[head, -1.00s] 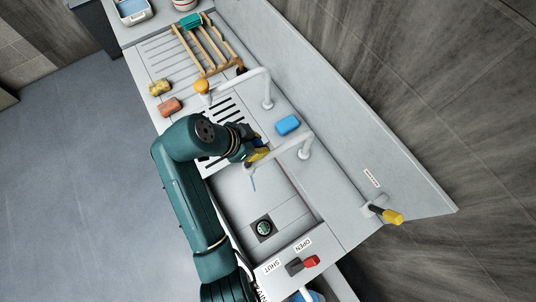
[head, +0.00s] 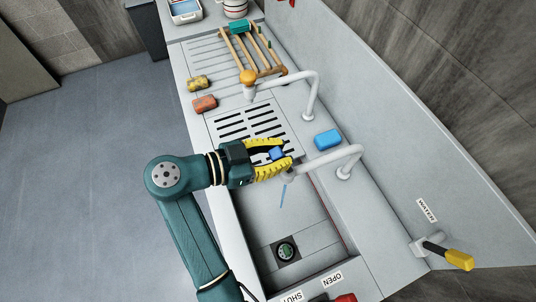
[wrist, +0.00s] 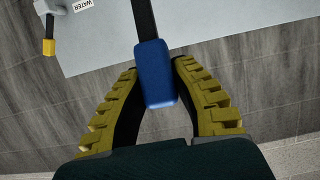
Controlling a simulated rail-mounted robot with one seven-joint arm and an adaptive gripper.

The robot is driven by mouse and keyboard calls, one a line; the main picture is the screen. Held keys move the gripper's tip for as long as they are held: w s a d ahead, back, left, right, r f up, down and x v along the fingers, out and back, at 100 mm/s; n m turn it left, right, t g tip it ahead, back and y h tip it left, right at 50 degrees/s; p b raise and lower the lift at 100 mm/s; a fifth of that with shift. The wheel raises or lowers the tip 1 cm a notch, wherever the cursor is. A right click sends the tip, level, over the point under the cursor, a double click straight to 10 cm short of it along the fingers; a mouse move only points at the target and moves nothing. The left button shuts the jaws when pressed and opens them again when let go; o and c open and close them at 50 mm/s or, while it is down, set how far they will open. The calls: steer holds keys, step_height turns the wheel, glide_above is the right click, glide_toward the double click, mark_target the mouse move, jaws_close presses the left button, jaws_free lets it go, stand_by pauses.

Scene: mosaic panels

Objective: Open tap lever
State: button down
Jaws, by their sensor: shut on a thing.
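A white tap (head: 335,158) arches over the sink basin. A blue lever grip (head: 276,153) shows near its spout. In the wrist view the blue grip (wrist: 155,75) sits at the end of a dark bar that runs up out of frame. My gripper (head: 285,158), with yellow ridged fingers, is shut on this grip. In the wrist view my gripper (wrist: 156,72) has one fingertip on each side of it. A thin light-blue streak (head: 283,195) shows below the spout. The fingers partly hide the grip in the head view.
A second tap (head: 312,95) with an orange end stands farther back. A blue sponge (head: 328,139) lies between the taps. A yellow-handled lever (head: 455,258) is on the wall by a WATER label (head: 426,210). A wooden rack (head: 255,52) stands behind. The basin (head: 300,215) is open below.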

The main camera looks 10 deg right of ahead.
steer(key=shift+f, duration=0.2)
stand_by(0.3)
steer(key=c, duration=0.8)
jaws_free()
steer(key=shift+r, duration=0.1)
steer(key=v, duration=1.2)
steer(key=shift+a, duration=0.1)
